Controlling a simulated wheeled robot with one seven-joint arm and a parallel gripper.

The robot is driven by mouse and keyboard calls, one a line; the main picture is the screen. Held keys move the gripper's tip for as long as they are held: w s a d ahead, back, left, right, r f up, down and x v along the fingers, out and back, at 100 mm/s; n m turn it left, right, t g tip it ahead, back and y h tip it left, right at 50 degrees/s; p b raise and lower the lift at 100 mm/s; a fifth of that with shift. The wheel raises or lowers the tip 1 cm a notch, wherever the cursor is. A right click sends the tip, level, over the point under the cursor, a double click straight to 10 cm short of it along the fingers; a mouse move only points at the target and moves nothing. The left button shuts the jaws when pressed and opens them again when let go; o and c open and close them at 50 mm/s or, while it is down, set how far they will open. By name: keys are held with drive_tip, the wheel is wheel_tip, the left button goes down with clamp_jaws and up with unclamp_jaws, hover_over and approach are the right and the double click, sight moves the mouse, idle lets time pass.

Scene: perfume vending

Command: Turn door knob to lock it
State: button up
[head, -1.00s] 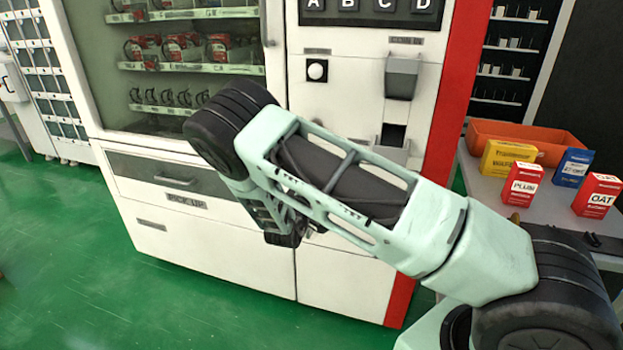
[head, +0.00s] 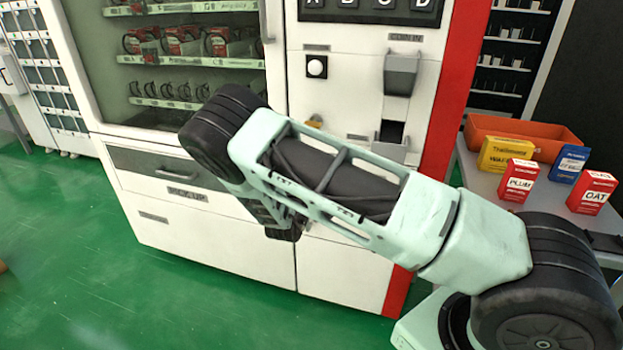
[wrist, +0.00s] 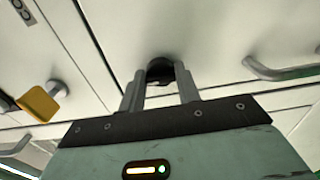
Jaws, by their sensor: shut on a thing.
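A small dark round knob (wrist: 160,69) sits on the pale panel at the middle of the wrist view. My gripper (wrist: 158,88) has its two grey fingers on either side of the knob and is shut on it. The knob's turn angle cannot be told. In the head view my arm covers the knob, and a dark part of my gripper (head: 284,232) shows low against the white vending machine (head: 345,270). The fingertips are hidden there.
A yellow piece on a metal stub (wrist: 38,103) stands out left of the knob, and a handle (wrist: 285,70) lies to the right. In the head view, a table with an orange bin (head: 525,135) and several boxes stands right of the machine. Green floor is clear at left.

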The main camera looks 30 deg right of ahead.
drive_tip(key=o, duration=1)
drive_tip(key=v, duration=1.7)
drive_tip(key=shift+s+a, duration=0.2)
drive_tip(key=shift+f, duration=0.1)
